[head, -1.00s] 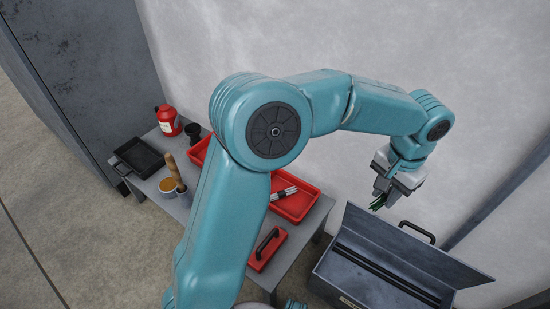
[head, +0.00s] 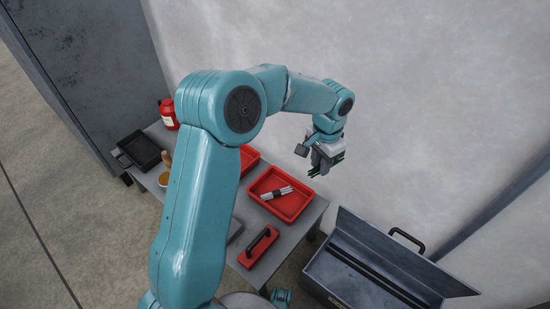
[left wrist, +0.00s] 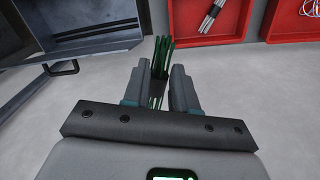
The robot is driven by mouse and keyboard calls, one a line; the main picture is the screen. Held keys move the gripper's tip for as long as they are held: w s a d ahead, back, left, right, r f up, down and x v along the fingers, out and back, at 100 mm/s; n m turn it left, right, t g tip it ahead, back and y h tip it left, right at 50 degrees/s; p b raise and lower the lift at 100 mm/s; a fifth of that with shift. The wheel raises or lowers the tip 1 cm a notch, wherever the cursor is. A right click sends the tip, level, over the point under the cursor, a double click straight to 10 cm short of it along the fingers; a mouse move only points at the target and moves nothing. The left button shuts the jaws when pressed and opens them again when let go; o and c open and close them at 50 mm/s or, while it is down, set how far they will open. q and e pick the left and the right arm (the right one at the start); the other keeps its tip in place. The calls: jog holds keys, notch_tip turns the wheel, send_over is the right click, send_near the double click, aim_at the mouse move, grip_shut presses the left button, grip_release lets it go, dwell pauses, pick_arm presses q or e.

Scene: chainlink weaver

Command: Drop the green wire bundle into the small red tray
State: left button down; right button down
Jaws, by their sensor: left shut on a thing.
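My left gripper (head: 322,166) is shut on the green wire bundle (head: 340,158), whose strands stick out past the jaws. In the left wrist view the bundle (left wrist: 162,55) stands between the two fingers. The gripper is in the air, to the right of and above a red tray (head: 303,205) that holds a few pale rods. A second red tray (head: 250,155) is partly hidden behind my left arm; in the left wrist view this tray (left wrist: 275,28) holds white wire. I cannot tell which tray is meant as the small one. My right gripper is not in view.
On the grey table (head: 300,238) are a red block with a black handle (head: 259,246), a black tray (head: 138,152) and a red bottle (head: 168,114). An open grey toolbox (head: 375,268) stands at lower right. A pale wall is behind.

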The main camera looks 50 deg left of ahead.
pick_arm(q)
jog(key=s+a+f+m+p, duration=0.1)
jog(key=a+f+m, duration=0.1)
jog(key=a+f, duration=0.4)
jog(key=s+a+f+m+p, duration=0.15)
jog(key=a+f, duration=0.25)
jog(key=a, duration=0.4)
jog(key=shift+n, duration=0.25)
jog(key=f+b, duration=0.2)
jog(key=f, duration=0.1)
jog(key=f+b, duration=0.2)
jog(key=f, duration=0.1)
jog(key=shift+s+a, duration=0.15)
jog(key=shift+s, duration=0.05)
jog(key=shift+r, duration=0.1)
jog(key=c, duration=0.8)
grip_release()
